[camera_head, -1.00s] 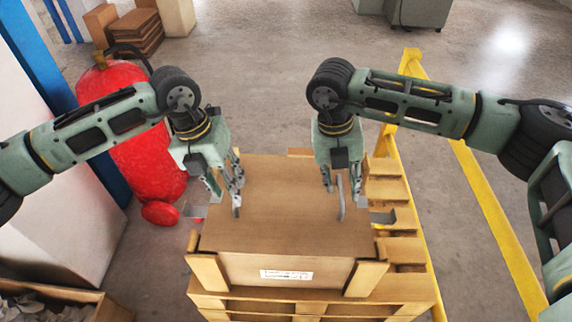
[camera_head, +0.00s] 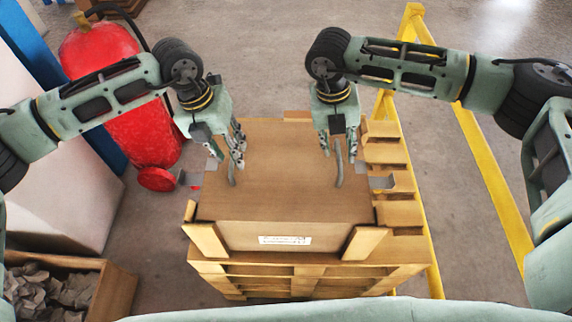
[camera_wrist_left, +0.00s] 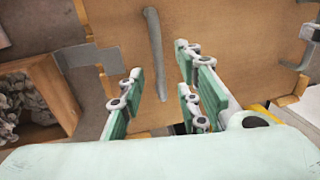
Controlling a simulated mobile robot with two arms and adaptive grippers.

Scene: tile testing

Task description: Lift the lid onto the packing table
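A flat brown lid (camera_head: 285,175) covers a crate (camera_head: 250,232) with a white label on its front. Two grey bar handles stand on the lid, a left one (camera_head: 231,170) and a right one (camera_head: 338,168). My left gripper (camera_head: 230,150) is at the left handle. In the left wrist view its fingers (camera_wrist_left: 160,95) are spread, with the handle (camera_wrist_left: 155,50) showing between and beyond them. My right gripper (camera_head: 338,145) is at the right handle, its fingers apart on either side; contact cannot be told. No packing table can be made out.
The crate stands on a wooden pallet (camera_head: 270,282). Grey metal brackets stick out left (camera_head: 190,179) and right (camera_head: 381,182). A red extinguisher (camera_head: 135,125) stands left, a box of crumpled paper (camera_head: 118,292) lower left, a yellow rail (camera_head: 432,255) right.

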